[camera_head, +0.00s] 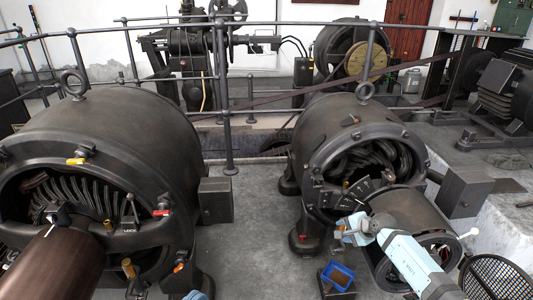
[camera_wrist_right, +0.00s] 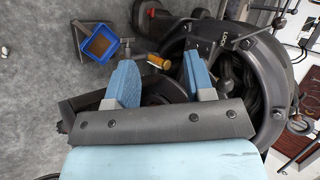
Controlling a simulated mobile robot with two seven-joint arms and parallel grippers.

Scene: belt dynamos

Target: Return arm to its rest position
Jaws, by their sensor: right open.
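My right arm comes in from the lower right in the head view, pale blue and white. Dark machine parts show behind the fingers. Of my left gripper (camera_head: 196,295) only a small pale blue piece shows at the bottom edge, by the left dynamo; its fingers cannot be made out.
The left dynamo (camera_head: 115,125) and right dynamo (camera_head: 335,125) stand on a grey floor (camera_head: 255,230). A blue tray (camera_head: 338,276) lies below my right gripper; it also shows in the right wrist view (camera_wrist_right: 86,42). A brown cylinder (camera_head: 55,268) fills the lower left. Railings (camera_head: 225,100) run behind.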

